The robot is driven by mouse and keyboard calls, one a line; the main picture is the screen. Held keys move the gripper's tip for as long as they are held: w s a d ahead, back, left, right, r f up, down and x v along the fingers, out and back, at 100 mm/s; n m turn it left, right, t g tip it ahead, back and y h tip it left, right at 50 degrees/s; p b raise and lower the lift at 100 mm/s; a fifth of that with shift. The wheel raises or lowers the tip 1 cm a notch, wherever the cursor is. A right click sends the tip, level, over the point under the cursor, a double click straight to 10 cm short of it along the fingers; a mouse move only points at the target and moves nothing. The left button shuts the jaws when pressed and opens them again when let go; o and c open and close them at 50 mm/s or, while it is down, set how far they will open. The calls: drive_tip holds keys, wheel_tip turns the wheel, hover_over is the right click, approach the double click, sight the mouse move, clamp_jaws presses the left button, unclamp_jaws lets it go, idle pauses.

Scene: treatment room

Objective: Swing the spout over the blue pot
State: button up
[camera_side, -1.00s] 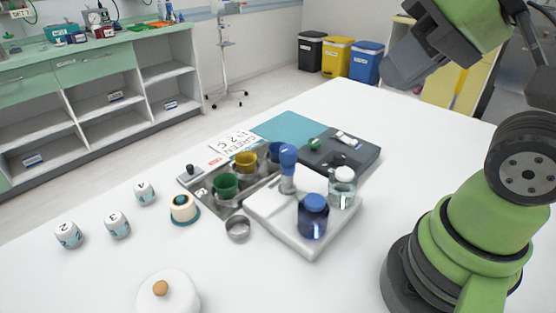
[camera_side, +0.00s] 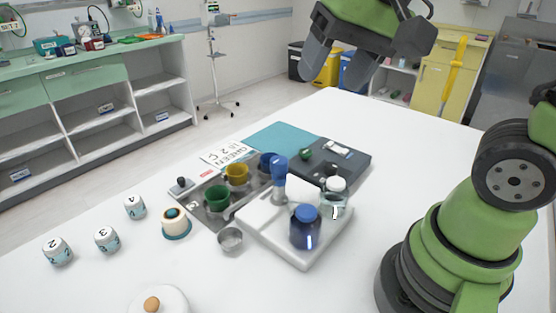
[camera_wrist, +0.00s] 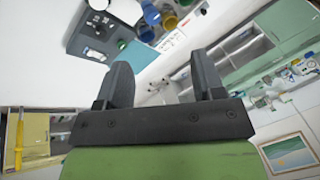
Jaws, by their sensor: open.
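The blue pot (camera_side: 268,162) stands in the back of a grey metal tray, behind the yellow pot (camera_side: 237,174) and the green pot (camera_side: 217,198). A blue-topped upright piece with a pale neck (camera_side: 279,172) stands just in front of the blue pot and partly covers it. I cannot tell whether this is the spout; no clear spout shape shows. My gripper (camera_side: 340,72) is open and empty, high above the far side of the table, well apart from the pots. Its two dark fingers also show in the wrist view (camera_wrist: 160,82), with the pots small at the top.
A white tray (camera_side: 262,231) holds a dark blue jar (camera_side: 305,228) and a clear white-capped jar (camera_side: 335,197). A dark grey pad (camera_side: 345,166) and teal mat (camera_side: 275,138) lie behind. A small metal cup (camera_side: 230,239) and several numbered jars stand left.

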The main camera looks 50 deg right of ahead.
drive_tip(key=w+f+m+g, duration=0.1)
drive_tip(key=w+f+g, duration=0.15)
drive_tip(key=w, duration=0.25)
drive_tip(key=m+g+h, duration=0.1)
drive_tip(key=m+g, duration=0.1)
drive_tip(key=m, duration=0.1)
hover_over(279, 159)
wheel_tip(279, 159, down, 7)
drive_tip(key=shift+f, duration=0.2)
wheel_tip(279, 159, down, 10)
clamp_jaws()
